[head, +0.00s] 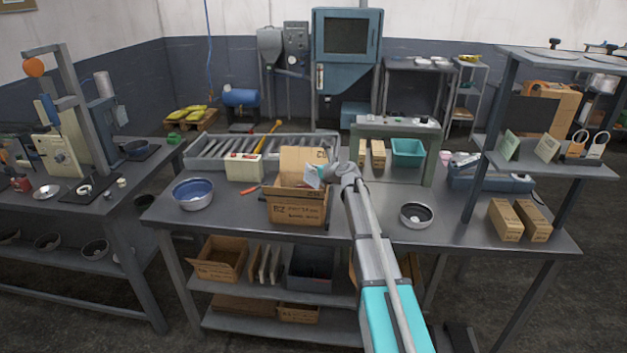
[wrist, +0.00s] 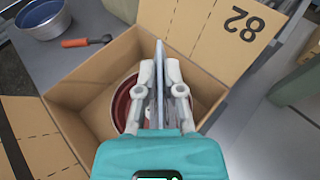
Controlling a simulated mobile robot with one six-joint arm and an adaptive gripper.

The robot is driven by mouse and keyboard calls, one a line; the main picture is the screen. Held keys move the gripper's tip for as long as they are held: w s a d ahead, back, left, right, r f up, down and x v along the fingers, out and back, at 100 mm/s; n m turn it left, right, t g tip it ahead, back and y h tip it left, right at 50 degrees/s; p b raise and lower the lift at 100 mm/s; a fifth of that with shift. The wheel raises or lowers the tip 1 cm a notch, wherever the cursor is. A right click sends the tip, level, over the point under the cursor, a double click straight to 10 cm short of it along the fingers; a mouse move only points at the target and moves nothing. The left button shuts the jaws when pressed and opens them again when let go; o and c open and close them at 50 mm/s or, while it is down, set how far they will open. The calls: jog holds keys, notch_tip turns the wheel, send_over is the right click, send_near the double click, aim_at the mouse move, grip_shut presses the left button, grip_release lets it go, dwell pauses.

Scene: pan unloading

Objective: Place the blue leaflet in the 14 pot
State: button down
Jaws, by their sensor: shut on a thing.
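My gripper (head: 331,173) is over the open cardboard box (head: 297,212) on the workbench. It is shut on a thin pale-blue leaflet (head: 312,176), seen nearly edge-on between the fingers in the wrist view (wrist: 159,75). Inside the box stands a round pot with a dark red inside (wrist: 124,101), under the leaflet and partly hidden by the fingers. I cannot tell whether the leaflet touches the pot. A blue-lined pot (head: 193,193) stands left of the box, and a dark-lined pot (head: 416,215) stands right of my arm. I can read no 14 on any pot.
The box flaps (wrist: 225,35) stand open around the gripper. An orange-handled tool (wrist: 86,41) lies beside the box. Cartons (head: 506,221) and a shelf stand at the right. A roller tray (head: 205,155) lies behind. The bench between the blue-lined pot and box is mostly clear.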

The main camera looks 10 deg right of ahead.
aim_at(314, 176)
jog(key=shift+f+b, duration=1.9)
jog(key=shift+b, duration=0.05)
jog(key=shift+f+b, duration=0.6)
jog(key=c, duration=0.8)
grip_release()
jog(key=shift+o, duration=0.2)
jog(key=shift+r, duration=0.15)
jog(key=shift+r+p, duration=0.65)
jog(key=shift+p, duration=0.15)
jog(key=p+v, duration=0.3)
jog(key=v, duration=0.9)
jog(key=shift+f, duration=0.15)
